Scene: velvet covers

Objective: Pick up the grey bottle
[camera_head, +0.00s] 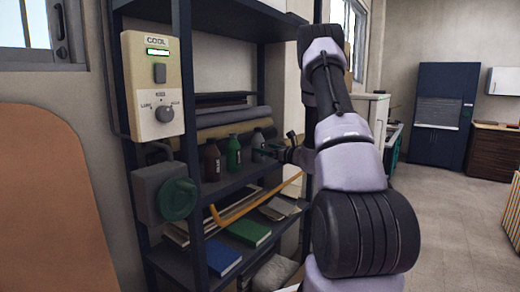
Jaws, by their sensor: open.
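The grey bottle (258,141) stands upright on the middle shelf, at the right end of a short row of bottles. My gripper (268,152) is at the shelf, low and just to the right of the grey bottle, with its dark fingers reaching toward the bottle. The gripper is open. It is small and dark here, so I cannot tell whether a finger touches the bottle or how far the fingers reach around it. The lower right part of the bottle is partly covered by the gripper.
A green bottle (233,153) and a brown bottle (212,160) stand left of the grey one. Rolled fabrics (225,116) lie behind. Books (249,231) are on the shelf below.

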